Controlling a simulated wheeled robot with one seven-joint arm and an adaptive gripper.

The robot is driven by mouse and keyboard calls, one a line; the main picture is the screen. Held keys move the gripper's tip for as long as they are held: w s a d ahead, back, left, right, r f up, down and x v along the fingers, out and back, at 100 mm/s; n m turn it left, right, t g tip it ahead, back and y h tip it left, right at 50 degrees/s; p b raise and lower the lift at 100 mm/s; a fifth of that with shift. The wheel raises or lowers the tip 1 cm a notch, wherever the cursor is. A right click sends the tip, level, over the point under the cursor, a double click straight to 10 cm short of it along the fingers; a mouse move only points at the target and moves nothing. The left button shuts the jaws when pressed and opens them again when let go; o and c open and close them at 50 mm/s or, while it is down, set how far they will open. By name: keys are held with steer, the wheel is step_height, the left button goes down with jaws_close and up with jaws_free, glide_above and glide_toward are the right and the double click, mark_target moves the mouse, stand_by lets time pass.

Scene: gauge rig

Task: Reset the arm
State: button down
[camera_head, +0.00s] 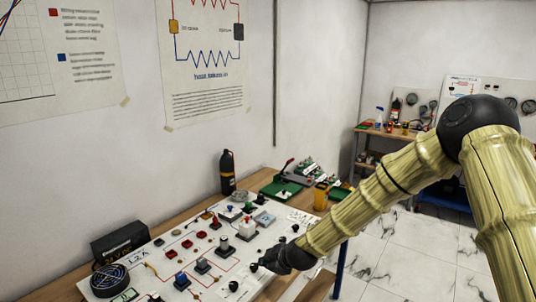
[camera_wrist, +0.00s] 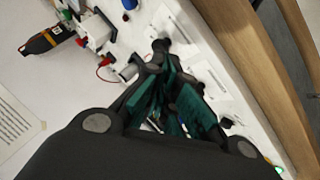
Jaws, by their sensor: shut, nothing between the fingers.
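My arm, with bamboo-like yellow-green links, comes in from the right in the head view. Its black gripper (camera_head: 278,262) hangs over the right front part of the white gauge board (camera_head: 150,257). In the wrist view my gripper (camera_wrist: 165,55) has its dark fingers with teal inner pads drawn together at the tips, with nothing between them. The white board (camera_wrist: 200,60) lies below the fingers. I cannot tell whether the fingertips touch the board or a part on it.
The board carries several switches, buttons and wires. A black bottle (camera_head: 227,172), a green device (camera_head: 281,187), a yellow cup (camera_head: 321,196) and a black box with a 1.2A label (camera_head: 120,242) stand around it. A shelf (camera_head: 395,134) is at the back right. Marble floor (camera_head: 400,255) lies open to the right.

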steer(key=s+d+f+m+g+h+b, duration=0.15)
steer(key=s+d+f+m, duration=0.3)
steer(key=s+f, duration=0.75)
steer(key=s+d+f+m+g+h+b, duration=0.1)
steer(key=s+d+f+m+g+b, duration=0.15)
steer(key=s+d+f, duration=0.7)
steer(key=s+d+f+m+g+h, duration=0.1)
steer(key=s+d+f+m, duration=0.2)
steer(key=s, duration=0.7)
steer(key=s+d+f+m+g+b, duration=0.1)
steer(key=s+d+f+m, duration=0.2)
steer(key=s, duration=0.7)
steer(key=s+d+f+m+g+h+b, duration=0.1)
steer(key=s+d+f+m, duration=0.2)
steer(key=s, duration=0.7)
steer(key=shift+s+f+m+h, duration=0.25)
steer(key=shift+f+m+h, duration=0.1)
steer(key=shift+f, duration=0.15)
